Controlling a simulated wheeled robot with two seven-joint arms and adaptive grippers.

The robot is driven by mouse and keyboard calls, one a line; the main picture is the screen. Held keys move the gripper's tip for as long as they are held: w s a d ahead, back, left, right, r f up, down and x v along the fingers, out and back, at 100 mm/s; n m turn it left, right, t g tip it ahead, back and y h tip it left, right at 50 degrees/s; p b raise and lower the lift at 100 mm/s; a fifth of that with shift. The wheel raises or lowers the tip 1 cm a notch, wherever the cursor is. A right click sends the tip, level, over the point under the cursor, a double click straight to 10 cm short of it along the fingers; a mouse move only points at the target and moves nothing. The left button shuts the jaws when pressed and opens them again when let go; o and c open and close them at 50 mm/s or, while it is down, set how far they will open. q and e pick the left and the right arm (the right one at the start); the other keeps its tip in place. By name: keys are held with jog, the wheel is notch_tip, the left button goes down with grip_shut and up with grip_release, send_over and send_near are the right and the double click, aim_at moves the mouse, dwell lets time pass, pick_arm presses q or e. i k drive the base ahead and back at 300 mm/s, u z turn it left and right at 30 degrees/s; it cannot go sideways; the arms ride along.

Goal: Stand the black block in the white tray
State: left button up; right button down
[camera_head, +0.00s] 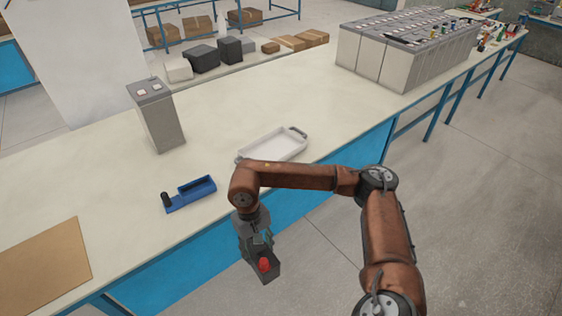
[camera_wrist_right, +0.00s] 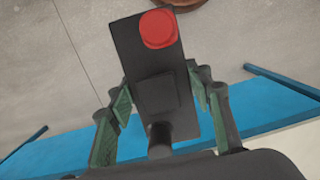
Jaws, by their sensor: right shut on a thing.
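My right gripper (camera_head: 259,243) is shut on the black block, with a finger on each side of it. The black block (camera_head: 269,275) has a round red knob on it. In the right wrist view the block (camera_wrist_right: 148,58) lies between the green-padded fingers, its red knob at the far end. Gripper and block are out in front of the table edge, above the floor. The white tray (camera_head: 273,147) lies on the table near its front edge, beyond my right arm; it looks empty. The forearm hides part of its near side. My left gripper is not in view.
A blue holder (camera_head: 198,190) with a black upright peg stands left of the tray. A grey battery-like box (camera_head: 164,125) stands farther back. Rows of grey boxes (camera_head: 392,58) fill the far right. A brown board (camera_head: 40,268) lies at the near left. Tabletop around the tray is clear.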

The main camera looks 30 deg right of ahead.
aim_at(273, 152)
jog(key=z, duration=0.05)
jog(key=k, duration=0.1)
jog(key=z, duration=1.4)
jog(key=i, duration=2.4)
jog(key=u, duration=2.05)
